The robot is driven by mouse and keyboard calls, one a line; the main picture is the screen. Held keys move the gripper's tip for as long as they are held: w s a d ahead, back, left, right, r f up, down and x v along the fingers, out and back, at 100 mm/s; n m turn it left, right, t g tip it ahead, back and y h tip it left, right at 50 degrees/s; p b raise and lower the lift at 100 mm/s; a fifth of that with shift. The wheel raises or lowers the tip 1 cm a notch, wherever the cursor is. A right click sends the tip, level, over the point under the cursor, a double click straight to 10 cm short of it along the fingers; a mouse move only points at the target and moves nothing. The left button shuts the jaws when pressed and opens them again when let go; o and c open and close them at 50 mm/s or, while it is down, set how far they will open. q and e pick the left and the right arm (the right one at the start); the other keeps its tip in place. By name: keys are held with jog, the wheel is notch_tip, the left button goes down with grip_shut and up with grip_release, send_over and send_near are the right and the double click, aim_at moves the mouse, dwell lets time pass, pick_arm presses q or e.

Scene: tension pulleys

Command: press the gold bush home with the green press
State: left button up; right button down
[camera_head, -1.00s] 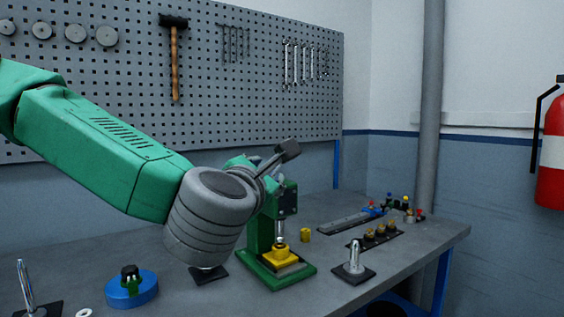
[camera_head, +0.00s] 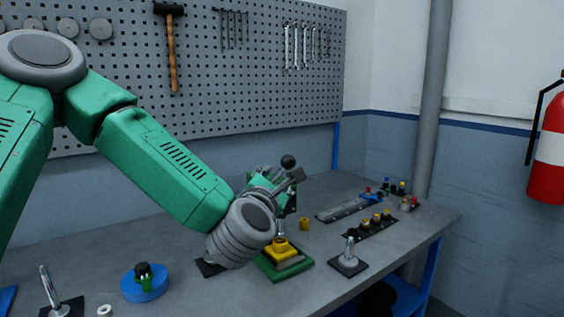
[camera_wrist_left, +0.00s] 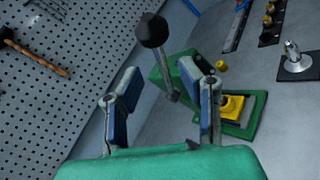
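The green press (camera_head: 285,266) stands on the bench, partly hidden behind my left gripper; it also shows in the wrist view (camera_wrist_left: 244,128). Its lever ends in a black ball (camera_wrist_left: 152,31). A yellow block (camera_head: 282,248) sits on the press base under the ram; whether a bush is in it I cannot tell. A small gold cylinder (camera_head: 305,223), perhaps a bush, stands on the bench beside the press. My left gripper (camera_wrist_left: 163,82) is open at the lever, which shows between its fingers beyond the tips. Contact cannot be told. My right gripper is out of view.
A blue round fixture (camera_head: 145,284) and a black plate with an upright pin (camera_head: 52,291) are at front left. Another pin stand (camera_head: 349,256) is right of the press. Racks of small parts (camera_head: 370,227) lie behind it. The pegboard (camera_head: 250,80) rises behind the bench.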

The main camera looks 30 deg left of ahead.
aim_at(281, 172)
pick_arm(q)
jog(key=p+x, duration=0.1)
jog(key=x, duration=0.5)
jog(key=shift+w, duration=0.15)
grip_shut()
